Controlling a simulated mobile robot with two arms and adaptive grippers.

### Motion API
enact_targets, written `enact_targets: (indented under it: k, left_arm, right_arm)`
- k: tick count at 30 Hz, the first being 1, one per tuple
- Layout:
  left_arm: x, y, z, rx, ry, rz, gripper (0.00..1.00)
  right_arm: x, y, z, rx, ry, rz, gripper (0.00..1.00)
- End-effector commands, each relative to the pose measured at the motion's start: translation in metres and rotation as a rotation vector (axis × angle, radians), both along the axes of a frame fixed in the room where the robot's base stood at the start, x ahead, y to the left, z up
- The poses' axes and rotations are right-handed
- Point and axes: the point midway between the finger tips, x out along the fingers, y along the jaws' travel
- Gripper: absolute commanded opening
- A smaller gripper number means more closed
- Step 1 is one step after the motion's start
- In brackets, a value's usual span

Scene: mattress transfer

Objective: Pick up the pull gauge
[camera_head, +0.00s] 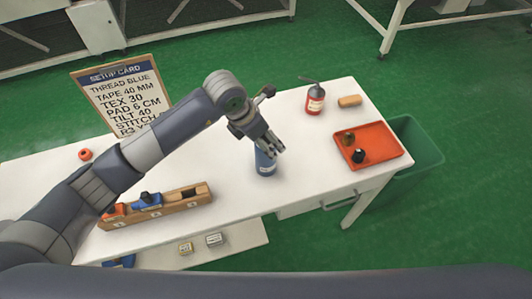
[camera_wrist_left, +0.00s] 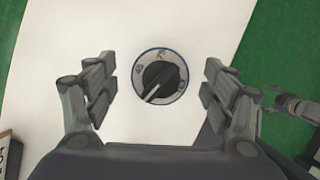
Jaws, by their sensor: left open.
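The pull gauge, which I take to be the blue upright cylinder (camera_head: 265,162), stands on the white table below my left gripper (camera_head: 269,146) in the head view. In the left wrist view its round top (camera_wrist_left: 161,76) shows a dark knob with a white pointer and a pale ring with marks. My left gripper (camera_wrist_left: 161,85) is open, with one finger on each side of the top and clear gaps. It holds nothing. A grey jointed part, apparently my right gripper (camera_wrist_left: 290,103), shows at the right edge of the left wrist view; its fingers are too small to read.
A wooden rack (camera_head: 156,208) with red and blue items stands front left. A setup card (camera_head: 121,92) stands behind. A green bin (camera_head: 420,150) stands beside the table.

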Motion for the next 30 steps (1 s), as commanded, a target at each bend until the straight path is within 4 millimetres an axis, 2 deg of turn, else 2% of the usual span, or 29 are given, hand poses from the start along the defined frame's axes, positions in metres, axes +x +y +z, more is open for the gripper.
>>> enact_targets:
  k: [6, 10, 15, 21, 23, 30]
  left_arm:
    - [0.005, -0.011, -0.019, -0.001, 0.007, -0.001, 0.76]
    - [0.01, -0.016, -0.035, -0.002, 0.004, -0.001, 0.76]
    - [0.012, -0.019, -0.044, -0.001, 0.001, -0.001, 0.76]
    - [0.012, -0.018, -0.044, 0.0, 0.0, -0.001, 0.76]
    - [0.012, -0.018, -0.044, -0.001, 0.001, -0.002, 0.65]
    - [0.012, -0.018, -0.044, -0.001, 0.001, -0.002, 0.11]
  right_arm:
    - [0.027, 0.001, 0.018, 0.003, -0.04, 0.0, 0.73]
    - [0.04, 0.002, 0.022, 0.005, -0.062, 0.0, 0.73]
    - [0.036, 0.001, 0.023, 0.004, -0.054, 0.0, 0.73]
    - [0.024, 0.0, 0.022, 0.002, -0.035, 0.0, 0.73]
    - [0.021, 0.0, 0.022, 0.002, -0.031, 0.0, 0.73]
    - [0.019, 0.0, 0.022, 0.001, -0.028, 0.001, 0.73]
